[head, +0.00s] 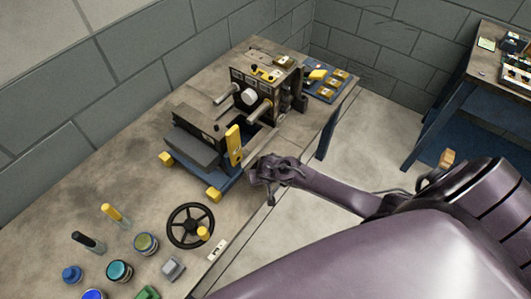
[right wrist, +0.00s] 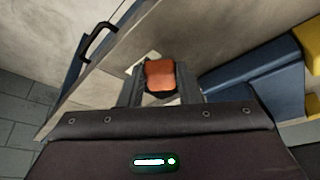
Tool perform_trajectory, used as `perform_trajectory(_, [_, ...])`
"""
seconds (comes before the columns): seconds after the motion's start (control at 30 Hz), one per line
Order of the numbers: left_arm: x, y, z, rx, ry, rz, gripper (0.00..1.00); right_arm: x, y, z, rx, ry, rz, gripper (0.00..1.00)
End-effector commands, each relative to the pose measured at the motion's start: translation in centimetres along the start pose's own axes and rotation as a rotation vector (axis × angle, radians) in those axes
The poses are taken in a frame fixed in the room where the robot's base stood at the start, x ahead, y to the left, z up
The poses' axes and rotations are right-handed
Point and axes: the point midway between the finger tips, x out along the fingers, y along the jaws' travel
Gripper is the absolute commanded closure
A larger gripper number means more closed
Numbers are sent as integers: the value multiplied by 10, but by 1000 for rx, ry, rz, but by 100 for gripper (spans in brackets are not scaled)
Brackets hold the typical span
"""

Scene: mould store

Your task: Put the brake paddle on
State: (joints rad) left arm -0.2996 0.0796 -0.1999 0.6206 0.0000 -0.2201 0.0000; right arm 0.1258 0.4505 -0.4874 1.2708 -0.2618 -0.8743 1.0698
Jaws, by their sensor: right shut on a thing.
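My right gripper (head: 272,172) is at the bench's front edge, just right of the machine's blue base (head: 230,180). In the right wrist view my right gripper (right wrist: 160,85) is shut on an orange-brown, rounded block (right wrist: 160,74), which I take to be the brake paddle. The rest of the paddle is hidden behind the gripper, and I cannot make it out in the head view. The machine (head: 262,82) stands on the bench with two rods and a white round part facing front left. A yellow upright piece (head: 233,142) stands on its near side. My left gripper is not in view.
A black handwheel (head: 190,208) lies on the bench (head: 130,165) nearer me. Several jars (head: 119,271) and two yellow- and black-handled tools stand at the left. A blue tray (head: 322,86) of yellow parts is behind the machine. A second bench (head: 462,95) stands at the right.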

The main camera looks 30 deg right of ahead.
Motion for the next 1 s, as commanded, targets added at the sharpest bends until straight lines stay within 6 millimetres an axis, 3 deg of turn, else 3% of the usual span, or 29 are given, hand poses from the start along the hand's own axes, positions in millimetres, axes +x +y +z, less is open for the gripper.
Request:
perform_trajectory(0.53, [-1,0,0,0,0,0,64,-1,-1,-4,27,7,8,92])
perform_trajectory(0.57, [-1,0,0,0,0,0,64,-1,-1,-4,27,7,8,65])
perform_trajectory(0.7, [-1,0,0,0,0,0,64,-1,-1,-3,25,5,8,47])
perform_trajectory(1.0, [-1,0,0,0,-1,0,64,-1,-1,-1,22,3,8,47])
